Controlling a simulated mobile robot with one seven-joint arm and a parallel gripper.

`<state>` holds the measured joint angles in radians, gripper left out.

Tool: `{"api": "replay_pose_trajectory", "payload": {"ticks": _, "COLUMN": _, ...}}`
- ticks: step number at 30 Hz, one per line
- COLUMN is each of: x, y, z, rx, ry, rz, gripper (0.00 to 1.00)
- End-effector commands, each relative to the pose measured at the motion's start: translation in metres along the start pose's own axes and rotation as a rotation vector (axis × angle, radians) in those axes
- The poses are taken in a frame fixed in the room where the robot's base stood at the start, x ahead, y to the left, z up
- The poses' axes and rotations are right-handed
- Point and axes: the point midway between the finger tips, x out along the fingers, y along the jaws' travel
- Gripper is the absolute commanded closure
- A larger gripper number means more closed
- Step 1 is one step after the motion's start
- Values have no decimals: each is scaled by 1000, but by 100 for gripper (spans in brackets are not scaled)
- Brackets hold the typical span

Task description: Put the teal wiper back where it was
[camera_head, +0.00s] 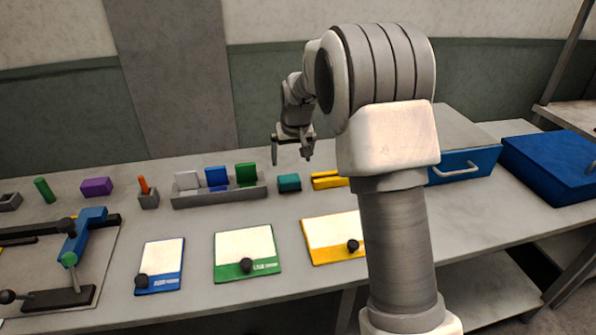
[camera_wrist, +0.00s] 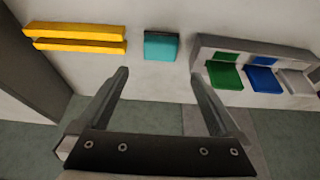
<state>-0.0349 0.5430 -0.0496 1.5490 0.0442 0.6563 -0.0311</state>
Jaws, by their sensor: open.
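The teal wiper (camera_head: 289,183) is a small teal block lying on the grey table, between the grey rack and a yellow object. It also shows in the wrist view (camera_wrist: 161,46), at the top centre. My gripper (camera_head: 292,157) is open and empty, held above the back of the table near the wiper. In the wrist view my gripper (camera_wrist: 158,77) has its two fingers spread apart, with the wiper beyond their tips and not touched by them.
A grey rack (camera_head: 219,196) holds white, blue and green pieces left of the wiper. A yellow slotted block (camera_head: 328,180) lies right of it. Blue, green (camera_head: 247,253) and yellow-edged boards with black knobs lie in front. A blue drawer box (camera_head: 464,165) stands right, and a lever fixture (camera_head: 75,247) left.

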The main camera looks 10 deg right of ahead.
Motion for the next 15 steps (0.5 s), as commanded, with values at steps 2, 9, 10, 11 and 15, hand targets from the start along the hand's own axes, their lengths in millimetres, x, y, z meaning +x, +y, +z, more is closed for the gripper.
{"api": "replay_pose_trajectory", "payload": {"ticks": 2, "x": -13, "y": 0, "z": 3, "rx": 1, "ry": 4, "rz": -1, "gripper": 0}}
{"api": "replay_pose_trajectory", "payload": {"ticks": 9, "x": -93, "y": 0, "z": 36, "rx": 5, "ry": 24, "rz": -8, "gripper": 0}}
{"api": "replay_pose_trajectory", "payload": {"ticks": 10, "x": -104, "y": 0, "z": 43, "rx": 6, "ry": 28, "rz": -9, "gripper": 0}}
{"api": "replay_pose_trajectory", "payload": {"ticks": 11, "x": -115, "y": 0, "z": 49, "rx": 6, "ry": 31, "rz": -10, "gripper": 0}}
{"api": "replay_pose_trajectory", "payload": {"ticks": 15, "x": -160, "y": 0, "z": 86, "rx": 7, "ry": 43, "rz": -13, "gripper": 0}}
